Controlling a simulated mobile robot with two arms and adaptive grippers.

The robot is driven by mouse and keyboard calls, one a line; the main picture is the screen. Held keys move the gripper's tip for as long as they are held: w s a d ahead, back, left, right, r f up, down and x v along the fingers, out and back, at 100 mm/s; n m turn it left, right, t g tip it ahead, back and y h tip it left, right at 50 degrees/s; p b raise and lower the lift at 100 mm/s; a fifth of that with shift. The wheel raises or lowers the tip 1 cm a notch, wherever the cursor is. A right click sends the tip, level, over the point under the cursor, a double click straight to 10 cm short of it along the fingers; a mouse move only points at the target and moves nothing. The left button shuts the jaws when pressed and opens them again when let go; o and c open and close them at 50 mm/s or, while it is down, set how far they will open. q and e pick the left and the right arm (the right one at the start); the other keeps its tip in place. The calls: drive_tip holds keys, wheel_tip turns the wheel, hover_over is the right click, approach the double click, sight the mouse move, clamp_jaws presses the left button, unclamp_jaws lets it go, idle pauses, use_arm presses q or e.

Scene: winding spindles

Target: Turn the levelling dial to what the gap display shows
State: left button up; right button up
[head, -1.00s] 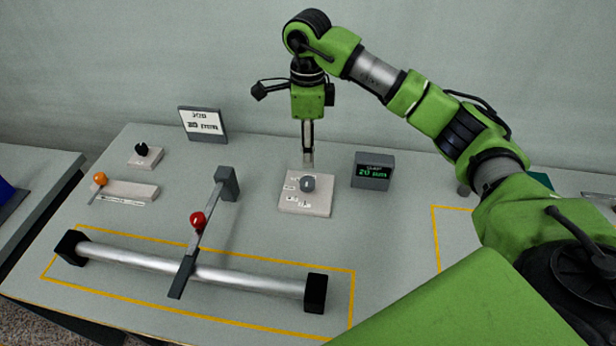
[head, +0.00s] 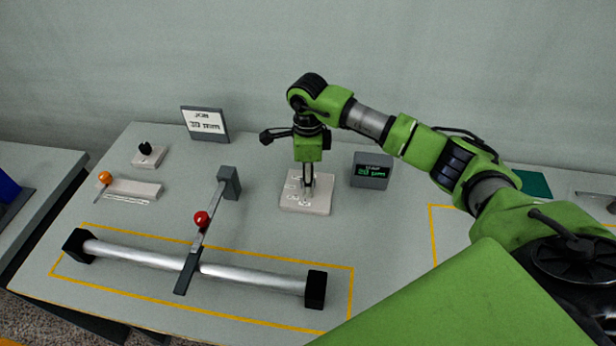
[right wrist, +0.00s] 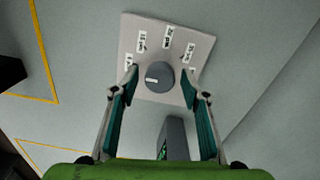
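The levelling dial is a grey round knob (right wrist: 158,78) on a pale square plate (head: 294,205). Its white mark points left in the right wrist view, toward the label at the plate's left side. Several small labels arc around it, too small to read surely. The gap display (head: 371,171) is a dark box right of the plate, with green digits that look like 20 and a blurred unit. My right gripper (right wrist: 160,78) points down over the dial, open, one finger on each side with gaps visible. In the head view it hides the knob. My left gripper is out of view.
A metal roller (head: 245,280) lies between black end blocks, crossed by a grey bar with a red ball (head: 201,219). A job card (head: 205,124), a black knob (head: 145,148) and an orange-knobbed lever (head: 105,177) stand left. Free table lies right of the roller.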

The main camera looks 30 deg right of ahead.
drive_tip(key=c, duration=0.8)
drive_tip(key=shift+m, duration=0.4)
drive_tip(key=m+b, duration=0.1)
drive_tip(key=m, duration=0.2)
drive_tip(key=m+b, duration=0.1)
drive_tip(key=m, duration=0.2)
drive_tip(key=shift+m, duration=0.3)
drive_tip(key=m+b, duration=0.1)
drive_tip(key=m, duration=0.4)
drive_tip(key=shift+m, duration=0.3)
drive_tip(key=m, duration=0.4)
drive_tip(key=shift+r+m, duration=0.1)
drive_tip(key=shift+m, duration=0.2)
